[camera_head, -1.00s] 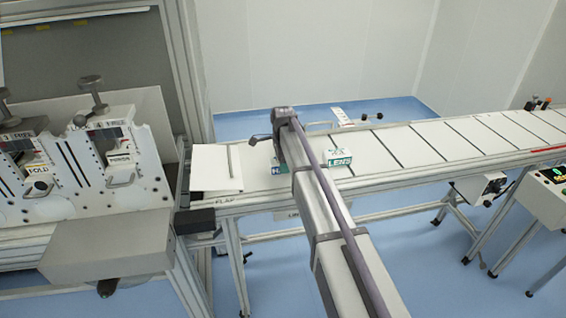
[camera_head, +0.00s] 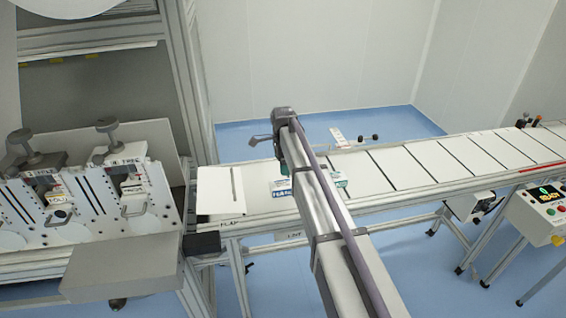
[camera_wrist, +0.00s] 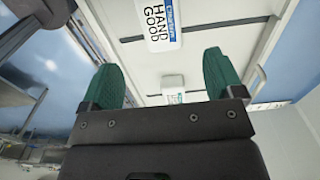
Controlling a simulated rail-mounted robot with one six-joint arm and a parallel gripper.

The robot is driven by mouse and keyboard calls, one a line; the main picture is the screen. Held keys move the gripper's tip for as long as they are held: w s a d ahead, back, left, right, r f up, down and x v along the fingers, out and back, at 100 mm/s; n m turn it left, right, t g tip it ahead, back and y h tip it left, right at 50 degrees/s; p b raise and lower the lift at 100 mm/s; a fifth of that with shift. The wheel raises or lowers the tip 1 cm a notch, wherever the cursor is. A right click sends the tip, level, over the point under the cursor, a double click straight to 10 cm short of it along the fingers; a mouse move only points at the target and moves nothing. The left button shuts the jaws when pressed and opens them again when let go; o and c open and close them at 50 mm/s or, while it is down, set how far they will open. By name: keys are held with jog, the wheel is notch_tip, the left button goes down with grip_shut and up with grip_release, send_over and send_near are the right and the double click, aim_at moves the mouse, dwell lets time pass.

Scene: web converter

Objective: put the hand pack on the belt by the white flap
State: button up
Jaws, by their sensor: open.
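The white flap (camera_head: 215,190) is a pale plate at the belt's left end, left of the hand pack, with bare belt between.
A second pack (camera_head: 340,180) with green marking lies on the belt, mostly behind my arm. The belt (camera_head: 410,165) is clear to the right. Converter machinery (camera_head: 125,200) stands at the left.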

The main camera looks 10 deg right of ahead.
jog(key=s+r+n, duration=0.1)
jog(key=s+n, duration=1.6)
jog(key=s, duration=1.6)
jog(key=shift+s+r+n, duration=0.15)
jog(key=shift+r+n, duration=0.1)
jog(key=shift+n, duration=0.15)
jog(key=shift+c, duration=0.5)
